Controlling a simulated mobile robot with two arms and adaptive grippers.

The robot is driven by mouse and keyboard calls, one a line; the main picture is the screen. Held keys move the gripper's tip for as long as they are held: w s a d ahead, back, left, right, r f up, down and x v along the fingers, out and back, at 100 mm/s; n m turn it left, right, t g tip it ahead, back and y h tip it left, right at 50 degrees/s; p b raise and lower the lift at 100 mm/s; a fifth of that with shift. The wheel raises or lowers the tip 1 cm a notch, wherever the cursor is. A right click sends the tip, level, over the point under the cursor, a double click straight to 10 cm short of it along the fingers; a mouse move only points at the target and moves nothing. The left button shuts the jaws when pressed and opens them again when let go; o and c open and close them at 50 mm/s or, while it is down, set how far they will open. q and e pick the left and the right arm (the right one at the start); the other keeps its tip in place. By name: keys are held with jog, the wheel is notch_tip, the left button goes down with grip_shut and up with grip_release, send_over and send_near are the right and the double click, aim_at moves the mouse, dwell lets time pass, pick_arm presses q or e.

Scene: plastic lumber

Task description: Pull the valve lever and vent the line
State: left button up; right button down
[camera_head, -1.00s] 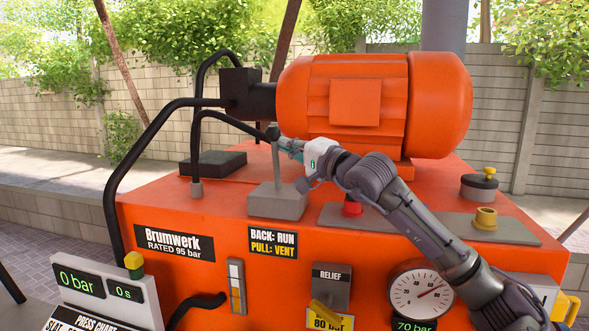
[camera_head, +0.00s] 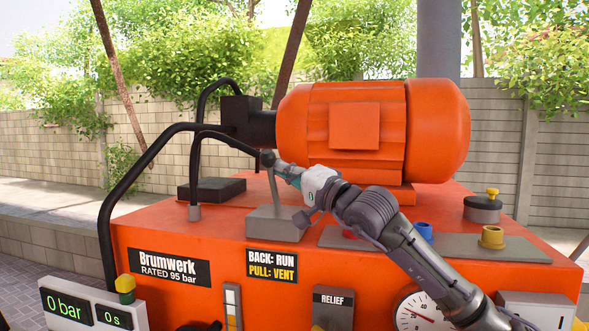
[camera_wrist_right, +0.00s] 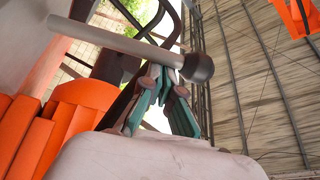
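The valve lever (camera_head: 272,180) is a thin grey rod with a black ball knob. It rises from a grey block (camera_head: 277,224) on the orange Brumwerk power unit (camera_head: 222,240), leaning slightly left. My right gripper (camera_head: 279,169) is at the lever's upper end, just below the knob. In the right wrist view the rod (camera_wrist_right: 110,35) and knob (camera_wrist_right: 198,68) cross over my fingertips (camera_wrist_right: 160,76), which are close together. The rod lies across them, not clearly clamped between them. The label beside the block reads "BACK: RUN, PULL: VENT" (camera_head: 271,265). My left gripper is out of view.
A large orange motor (camera_head: 440,130) stands behind the lever. Black hoses (camera_head: 120,190) curve at the left. A display (camera_head: 68,308) reads 0 bar and 0 s. The pressure gauge (camera_head: 412,309) is partly covered.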

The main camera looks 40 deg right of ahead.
jog(key=shift+s+f, duration=0.35)
jog(key=v, duration=1.1)
jog(key=shift+d, duration=0.15)
dwell(0.3)
jog(key=shift+s+r, duration=0.1)
jog(key=shift+r, duration=0.1)
dwell(0.3)
